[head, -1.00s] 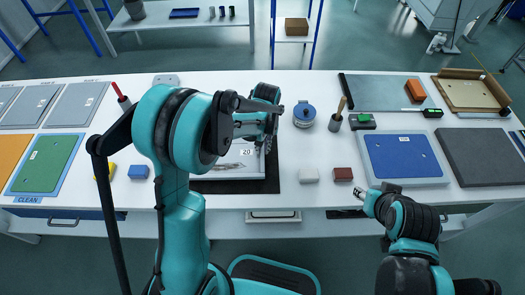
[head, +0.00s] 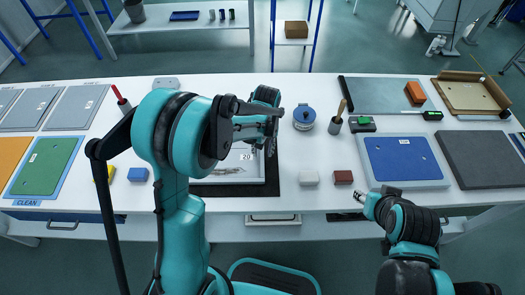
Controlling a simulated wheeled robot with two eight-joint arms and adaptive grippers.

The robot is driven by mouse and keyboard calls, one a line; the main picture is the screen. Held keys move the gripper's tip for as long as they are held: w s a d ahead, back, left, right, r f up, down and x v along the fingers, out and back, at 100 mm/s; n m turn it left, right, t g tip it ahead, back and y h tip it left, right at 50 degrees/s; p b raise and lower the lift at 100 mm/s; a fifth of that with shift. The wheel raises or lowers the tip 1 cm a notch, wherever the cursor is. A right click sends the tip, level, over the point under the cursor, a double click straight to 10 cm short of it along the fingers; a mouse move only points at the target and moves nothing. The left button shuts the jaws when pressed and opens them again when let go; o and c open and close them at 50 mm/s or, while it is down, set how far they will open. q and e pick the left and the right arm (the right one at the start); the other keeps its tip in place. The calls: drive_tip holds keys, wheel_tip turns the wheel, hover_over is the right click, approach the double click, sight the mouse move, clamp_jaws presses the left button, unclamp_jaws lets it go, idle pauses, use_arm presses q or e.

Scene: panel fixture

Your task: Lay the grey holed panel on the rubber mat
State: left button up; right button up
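Two grey panels with small holes, (head: 30,108) and (head: 74,107), lie side by side at the left of the table in the head view. A thick dark grey mat-like slab (head: 485,158) lies bare at the far right. My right gripper (head: 360,193) is at the front edge, right of the brown block, apart from the panels.
A blue panel on a grey base (head: 404,160) lies left of the slab. A blue-lidded jar (head: 304,117), a cup with a handle (head: 336,124), a white block (head: 309,178) and a brown block (head: 343,177) stand nearby. A green panel (head: 42,165) lies at left.

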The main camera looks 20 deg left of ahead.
use_arm(q)
wheel_tip(320, 180, up, 11)
drive_tip(key=p, duration=0.3)
drive_tip(key=s+a+r+m+t, duration=0.1)
drive_tip(key=s+r+t, duration=0.2)
drive_tip(key=s, duration=0.5)
drive_tip(key=s+a+r+m+t, duration=0.1)
drive_tip(key=s+r+t, duration=0.3)
drive_tip(key=s, duration=0.5)
drive_tip(key=shift+a+r+m+h, duration=0.3)
drive_tip(key=shift+a+m, duration=0.1)
drive_tip(key=shift+m, duration=0.2)
